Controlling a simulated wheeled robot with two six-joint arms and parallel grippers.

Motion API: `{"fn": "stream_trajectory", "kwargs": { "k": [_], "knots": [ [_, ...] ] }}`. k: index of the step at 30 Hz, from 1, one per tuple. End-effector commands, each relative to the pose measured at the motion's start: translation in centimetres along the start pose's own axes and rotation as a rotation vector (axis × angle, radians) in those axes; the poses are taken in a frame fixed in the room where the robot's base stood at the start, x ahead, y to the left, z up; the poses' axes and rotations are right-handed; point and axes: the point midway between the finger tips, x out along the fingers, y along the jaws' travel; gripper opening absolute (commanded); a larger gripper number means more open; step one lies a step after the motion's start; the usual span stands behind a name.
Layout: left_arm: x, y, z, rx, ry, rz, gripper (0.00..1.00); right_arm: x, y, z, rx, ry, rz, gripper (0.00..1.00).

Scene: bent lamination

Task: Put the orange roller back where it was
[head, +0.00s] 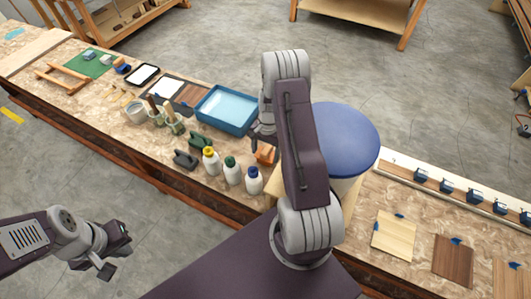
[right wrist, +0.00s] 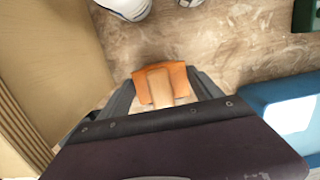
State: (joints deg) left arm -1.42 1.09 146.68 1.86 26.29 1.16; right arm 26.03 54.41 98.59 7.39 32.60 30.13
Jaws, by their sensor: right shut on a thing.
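The orange roller (head: 266,155) shows beside the bottles, just below the blue tray. In the right wrist view the roller (right wrist: 161,84) has an orange body and a pale wooden part in the middle. My right gripper (head: 257,143) is shut on it, with a dark finger on each side. The arm hides part of this area in the head view. I cannot tell whether the roller touches the bench. My left gripper (head: 112,262) hangs over the floor at the lower left, away from the bench. Its jaw opening is not clear.
Bottles with yellow, green and blue caps (head: 232,171) stand left of the roller. A blue tray (head: 205,113) of liquid lies behind it. A large blue-topped drum (head: 342,140) stands close on the right. Dark clamps (head: 186,160) and brushes lie further left on the bench (head: 118,122).

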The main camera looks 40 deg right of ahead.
Motion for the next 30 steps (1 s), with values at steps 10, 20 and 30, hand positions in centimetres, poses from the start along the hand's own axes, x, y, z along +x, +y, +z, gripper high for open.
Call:
{"fn": "stream_trajectory", "kwargs": {
  "k": [10, 20, 30],
  "knots": [
    [0.7, 0.0, 0.1, 0.000, 0.000, 0.000, 0.00, 1.2, 0.0, -0.1, 0.000, -0.002, 0.001, 0.77],
    [0.6, 0.0, 0.1, 0.000, 0.000, 0.000, 0.00, 1.0, 0.0, -0.1, 0.000, -0.001, 0.001, 0.96],
    [0.5, 0.0, 0.1, 0.000, 0.000, 0.000, 0.00, -3.4, -0.1, -0.1, 0.001, 0.005, -0.004, 0.96]
  ]
}}
